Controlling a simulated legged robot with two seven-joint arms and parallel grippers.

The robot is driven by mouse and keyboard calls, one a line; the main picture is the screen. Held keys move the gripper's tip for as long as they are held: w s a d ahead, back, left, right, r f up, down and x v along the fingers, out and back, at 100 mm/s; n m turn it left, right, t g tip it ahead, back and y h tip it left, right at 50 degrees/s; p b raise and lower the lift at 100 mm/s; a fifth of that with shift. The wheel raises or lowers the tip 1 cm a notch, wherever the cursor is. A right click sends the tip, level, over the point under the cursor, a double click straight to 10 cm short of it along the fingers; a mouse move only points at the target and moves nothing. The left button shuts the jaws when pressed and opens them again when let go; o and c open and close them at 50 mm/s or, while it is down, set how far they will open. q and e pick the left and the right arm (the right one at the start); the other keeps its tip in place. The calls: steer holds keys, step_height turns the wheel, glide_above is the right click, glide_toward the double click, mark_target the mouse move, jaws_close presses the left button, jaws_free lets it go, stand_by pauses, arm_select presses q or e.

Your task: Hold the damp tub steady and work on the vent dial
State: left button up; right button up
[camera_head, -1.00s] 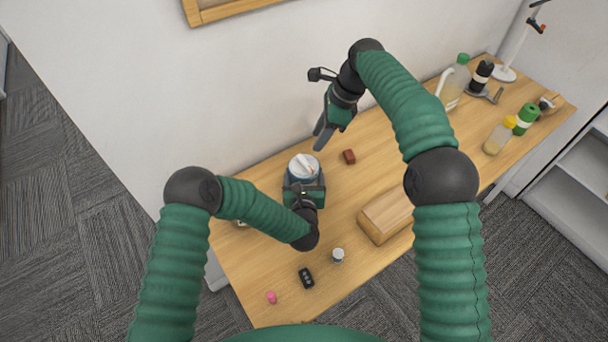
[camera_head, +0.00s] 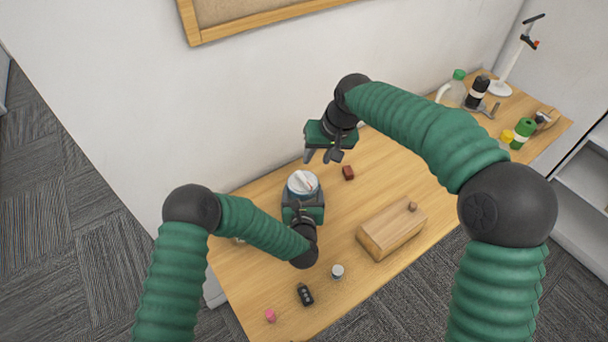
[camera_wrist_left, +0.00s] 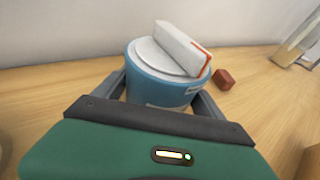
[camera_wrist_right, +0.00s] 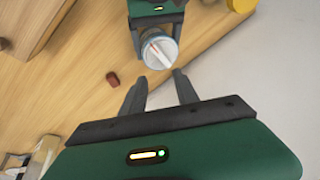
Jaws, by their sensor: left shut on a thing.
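The damp tub is a blue round tub with a white lid; its blue wall shows best in the left wrist view (camera_wrist_left: 150,88). The vent dial (camera_wrist_left: 182,45) is a raised white bar with an orange-red edge on top of the lid; it also shows in the head view (camera_head: 303,181). My left gripper (camera_head: 302,200) is shut on the tub, one finger on each side. My right gripper (camera_head: 322,157) is open and empty above the table, behind and slightly right of the tub. In the right wrist view its fingers (camera_wrist_right: 160,92) are spread, with the tub beyond them.
A dark red block (camera_head: 348,173) lies right of the tub. A wooden box (camera_head: 390,230) with a small knob stands front right. A white-capped jar (camera_head: 337,271), a black remote-like item (camera_head: 305,294) and a pink piece (camera_head: 270,315) lie near the front edge. Bottles (camera_head: 478,92) stand far right.

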mark_target(303, 177)
steer(key=w+a+f+n, duration=0.1)
steer(key=f, duration=0.2)
steer(key=a+f+n, duration=0.1)
steer(key=f+n, duration=0.1)
steer(key=f, duration=0.2)
steer(key=w+a+f+n, duration=0.1)
steer(key=f+n, duration=0.1)
steer(key=f, duration=0.1)
steer(key=shift+w+a+f+t, duration=0.2)
steer(key=shift+w+f+t, duration=0.1)
steer(key=shift+f, duration=0.05)
jaws_close()
